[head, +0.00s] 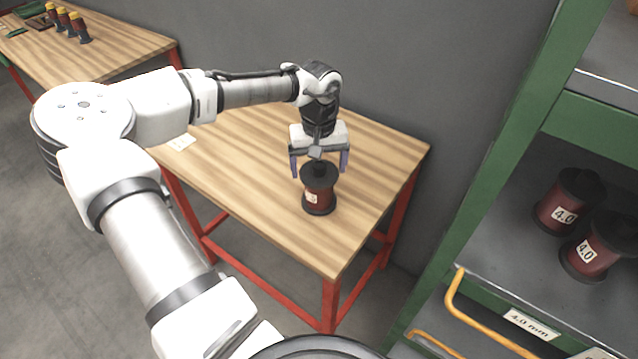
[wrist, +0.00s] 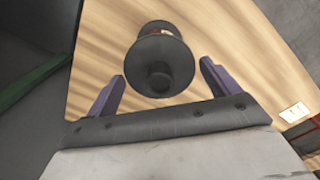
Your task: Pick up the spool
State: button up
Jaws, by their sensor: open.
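The spool (head: 318,188) stands upright on the wooden table, with black flanges, a dark red winding and a small white label. My gripper (head: 320,168) is above it, pointing down, with its fingers open on either side of the spool's top. In the wrist view the spool (wrist: 159,62) shows its dark top flange and knob beyond and between the purple fingertips of my gripper (wrist: 160,78). A gap shows between each finger and the spool. I cannot tell how far the fingertips reach down beside it.
A green shelf rack at right holds more spools (head: 567,203). A grey wall stands behind.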

aim_at(319, 174)
jog(key=shift+f, duration=1.5)
jog(key=c, duration=0.9)
jog(key=shift+c, duration=0.2)
jog(key=shift+r, duration=0.2)
notch_tip(319, 174, up, 18)
jog(key=b, duration=0.5)
jog(key=shift+f, duration=0.25)
